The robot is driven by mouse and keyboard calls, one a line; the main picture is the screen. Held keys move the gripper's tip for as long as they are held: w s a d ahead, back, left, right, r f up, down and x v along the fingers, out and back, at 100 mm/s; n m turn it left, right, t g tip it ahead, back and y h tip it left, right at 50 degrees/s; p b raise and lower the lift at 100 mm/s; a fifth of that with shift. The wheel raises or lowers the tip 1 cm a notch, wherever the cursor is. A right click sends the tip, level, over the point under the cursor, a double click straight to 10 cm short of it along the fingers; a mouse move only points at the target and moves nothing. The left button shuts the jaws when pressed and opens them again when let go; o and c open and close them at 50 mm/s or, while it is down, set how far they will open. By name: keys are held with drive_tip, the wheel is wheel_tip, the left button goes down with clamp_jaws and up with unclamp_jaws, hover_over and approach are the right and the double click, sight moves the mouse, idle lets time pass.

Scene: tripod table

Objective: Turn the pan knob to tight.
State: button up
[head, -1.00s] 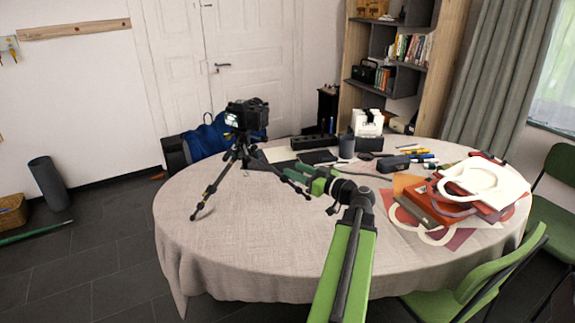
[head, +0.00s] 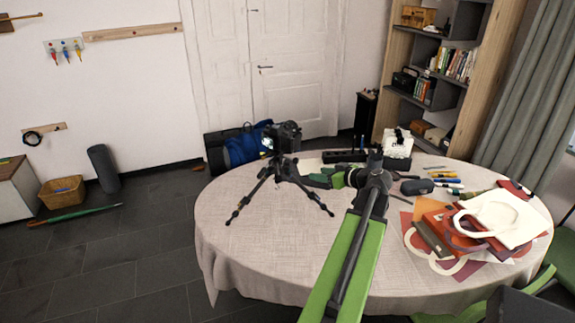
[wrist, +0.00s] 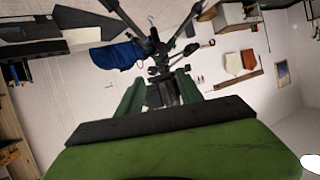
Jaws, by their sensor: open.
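A black tripod (head: 277,180) with a camera (head: 282,136) on top stands upright on the round table (head: 240,262), left of my arm. My gripper (head: 316,181) is beside the tripod's right side, partly hidden by my wrist. In the wrist view my gripper (wrist: 160,80) is open, its two green fingers apart. The tripod (wrist: 170,45) appears there beyond the fingertips, its legs spreading upward in the picture. Nothing shows held between the fingers. I cannot pick out the pan knob or its setting. Whether a finger touches the tripod I cannot tell.
A white box (head: 397,147), pens (head: 447,185) and a dark case (head: 417,187) stand or lie at the back. The table's front left is clear. A green chair (head: 535,290) stands at the lower right.

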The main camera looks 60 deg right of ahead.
sight(287, 170)
drive_tip(key=b+x, duration=0.2)
drive_tip(key=x, duration=0.3)
drive_tip(key=b+x, duration=0.2)
drive_tip(key=x, duration=0.4)
drive_tip(key=b+x, duration=0.2)
drive_tip(key=x, duration=0.3)
drive_tip(key=shift+w+d+f+b, duration=0.1)
drive_tip(key=shift+d+f+b, duration=0.1)
drive_tip(key=shift+f+b, duration=0.15)
drive_tip(key=shift+w+f, duration=0.1)
drive_tip(key=shift+w, duration=0.4)
